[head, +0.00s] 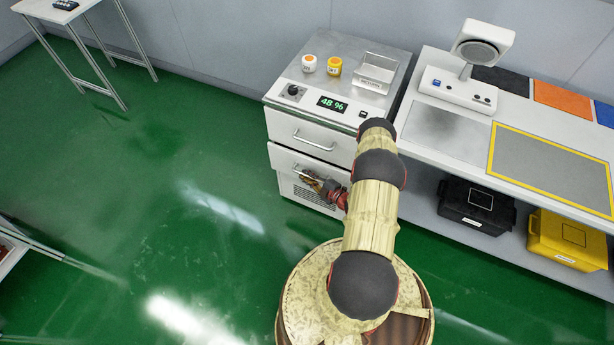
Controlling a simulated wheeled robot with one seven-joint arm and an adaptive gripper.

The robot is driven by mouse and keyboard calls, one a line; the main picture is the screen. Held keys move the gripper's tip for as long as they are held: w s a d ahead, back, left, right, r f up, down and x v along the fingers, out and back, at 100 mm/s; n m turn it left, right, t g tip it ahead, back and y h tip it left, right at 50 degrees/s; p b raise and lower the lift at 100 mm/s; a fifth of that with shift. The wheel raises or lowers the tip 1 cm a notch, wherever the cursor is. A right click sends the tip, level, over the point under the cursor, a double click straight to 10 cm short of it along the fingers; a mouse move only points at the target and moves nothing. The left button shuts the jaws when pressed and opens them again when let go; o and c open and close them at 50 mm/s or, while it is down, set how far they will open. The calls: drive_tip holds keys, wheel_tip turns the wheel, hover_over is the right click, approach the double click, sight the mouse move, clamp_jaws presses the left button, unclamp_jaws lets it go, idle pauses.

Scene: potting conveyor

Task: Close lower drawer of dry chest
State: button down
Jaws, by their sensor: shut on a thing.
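The dry chest (311,86) is a white cabinet with a grey top and a green "48 %" display. Its upper drawer (290,128) has a bar handle and looks flush. Its lower drawer (281,160) is below; its front seems to stand slightly out, but the exact gap is hard to tell. My gripper (305,174) is at the lower drawer's front, shut on its handle, which is mostly hidden by the fingers. My arm covers the right side of the chest front.
On the chest stand an orange-lidded jar (309,64), a yellow jar (334,67) and a clear tray (374,74). A workbench (464,160) adjoins at right, with a black bin (477,205) and a yellow bin (566,239) below. Green floor (150,190) at left is clear.

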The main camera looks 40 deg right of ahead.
drive_tip(key=shift+w+d+f+b, duration=0.1)
drive_tip(key=shift+w+d+b, duration=0.15)
drive_tip(key=shift+d+b, duration=0.35)
drive_tip(key=shift+w+d+f+b, duration=0.1)
drive_tip(key=shift+w+d+b, duration=0.1)
drive_tip(key=shift+d+b, duration=0.3)
drive_tip(key=shift+d+r, duration=0.15)
drive_tip(key=shift+d, duration=0.05)
drive_tip(key=c, duration=1.9)
unclamp_jaws()
drive_tip(key=v, duration=1.2)
